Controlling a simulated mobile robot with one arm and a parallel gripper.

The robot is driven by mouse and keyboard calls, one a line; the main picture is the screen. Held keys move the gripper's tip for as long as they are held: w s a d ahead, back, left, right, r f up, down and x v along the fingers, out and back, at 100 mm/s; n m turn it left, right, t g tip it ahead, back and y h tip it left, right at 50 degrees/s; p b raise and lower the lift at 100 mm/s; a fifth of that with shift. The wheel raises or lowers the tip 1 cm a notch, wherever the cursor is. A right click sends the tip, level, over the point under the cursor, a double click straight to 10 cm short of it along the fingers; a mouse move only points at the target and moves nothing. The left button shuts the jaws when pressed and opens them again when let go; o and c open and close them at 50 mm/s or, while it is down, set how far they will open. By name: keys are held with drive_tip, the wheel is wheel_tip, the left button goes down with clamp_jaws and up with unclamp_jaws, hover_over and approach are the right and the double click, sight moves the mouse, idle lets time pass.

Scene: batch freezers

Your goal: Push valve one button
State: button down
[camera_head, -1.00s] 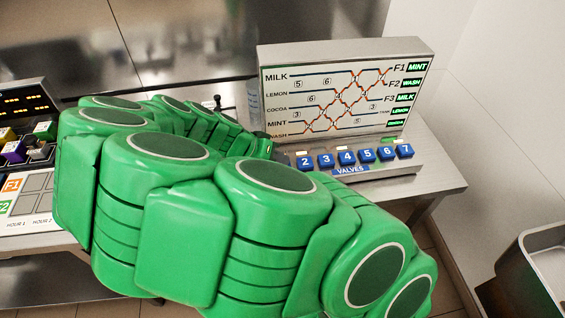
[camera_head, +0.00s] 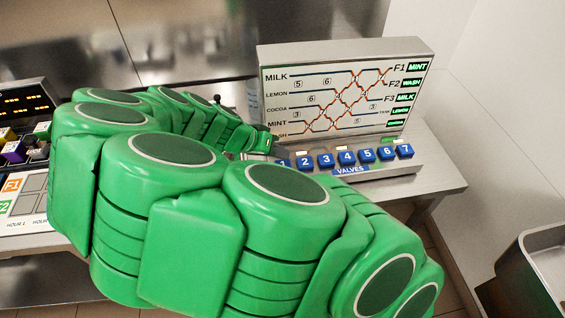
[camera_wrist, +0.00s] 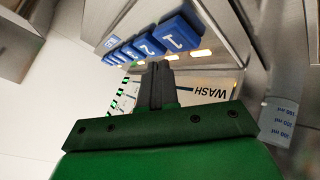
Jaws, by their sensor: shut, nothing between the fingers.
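The valve button marked 1 (camera_wrist: 180,36) is a blue block with a white digit. It is at the near end of the button row in the wrist view. In the head view my gripper (camera_head: 274,146) is at the left end of that row and mostly hides button 1. In the wrist view my gripper's dark fingers (camera_wrist: 158,78) are shut and empty. Their tips appear just below the button row, near buttons 1 and 2 (camera_wrist: 151,47). I cannot tell whether they touch anything. Button 1 does not look clearly pressed.
The other valve buttons (camera_head: 346,157) run rightward along the panel. The display board (camera_head: 345,92) with coloured lines and labels stands behind them. A metal counter (camera_head: 437,172) carries the panel. A black display unit (camera_head: 22,102) is at the far left, and a metal basin (camera_head: 540,262) at lower right.

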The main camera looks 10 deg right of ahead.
sight(280, 165)
wheel_tip(280, 165, up, 6)
drive_tip(key=shift+f, duration=0.2)
idle(0.4)
